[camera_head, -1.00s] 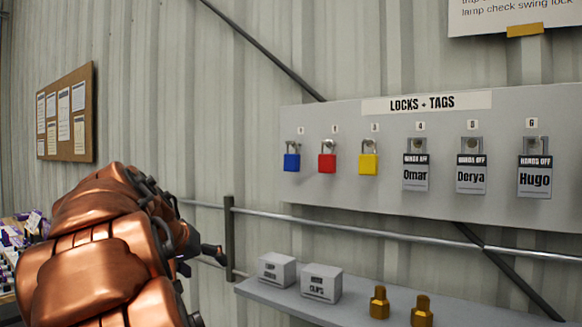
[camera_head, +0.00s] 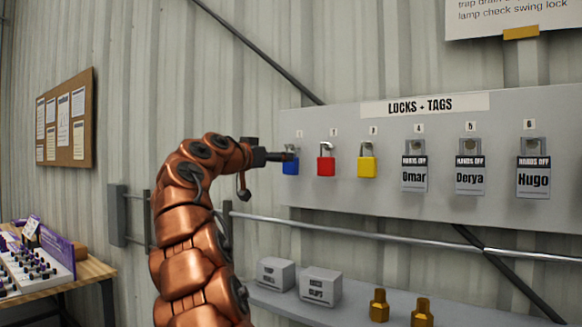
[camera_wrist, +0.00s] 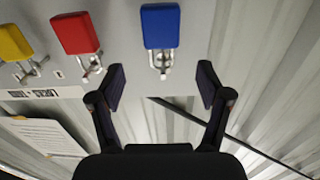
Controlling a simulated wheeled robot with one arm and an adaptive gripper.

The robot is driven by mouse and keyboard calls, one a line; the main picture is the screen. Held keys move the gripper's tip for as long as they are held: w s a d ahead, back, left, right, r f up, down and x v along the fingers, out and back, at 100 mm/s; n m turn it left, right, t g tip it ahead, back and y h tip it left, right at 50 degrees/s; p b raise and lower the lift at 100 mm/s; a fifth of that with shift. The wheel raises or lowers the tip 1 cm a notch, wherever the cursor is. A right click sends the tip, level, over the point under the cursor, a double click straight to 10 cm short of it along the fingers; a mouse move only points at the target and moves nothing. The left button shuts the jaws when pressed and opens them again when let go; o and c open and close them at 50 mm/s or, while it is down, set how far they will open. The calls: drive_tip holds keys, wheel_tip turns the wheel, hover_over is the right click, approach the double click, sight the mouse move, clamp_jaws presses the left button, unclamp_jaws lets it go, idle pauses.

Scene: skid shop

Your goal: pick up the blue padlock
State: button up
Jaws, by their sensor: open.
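The blue padlock (camera_head: 290,167) hangs under label 1 at the left end of the grey lock board (camera_head: 350,197). My gripper (camera_head: 291,156) is in front of it in the head view and hides its upper part and shackle. In the wrist view, which is upside down, the blue padlock (camera_wrist: 160,26) hangs by its silver shackle beyond the fingertips. My gripper (camera_wrist: 161,84) is open and empty there, its two black fingers spread to either side of the shackle's line. The padlock looks clear of both fingers.
A red padlock (camera_head: 326,165) hangs just right of the blue one, then a yellow padlock (camera_head: 367,166). Tagged locks for Omar, Derya and Hugo (camera_head: 533,177) follow. Below, a shelf (camera_head: 350,306) holds two grey boxes and two brass fittings. A rail (camera_head: 400,235) runs beneath the board.

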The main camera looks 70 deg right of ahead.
drive_tip(key=shift+f+p+x, duration=0.2)
drive_tip(key=shift+p+x, duration=0.35)
drive_tip(key=shift+x, duration=0.7)
drive_tip(key=shift+f+p+x, duration=0.25)
drive_tip(key=shift+p+x, duration=0.25)
drive_tip(key=shift+x, duration=0.8)
drive_tip(key=shift+f+p+x, duration=0.2)
drive_tip(key=shift+p+x, duration=0.35)
drive_tip(key=shift+x, duration=0.7)
drive_tip(key=shift+w, duration=0.1)
drive_tip(key=shift+c, duration=0.3)
drive_tip(key=c, duration=1.2)
drive_tip(key=shift+r, duration=0.2)
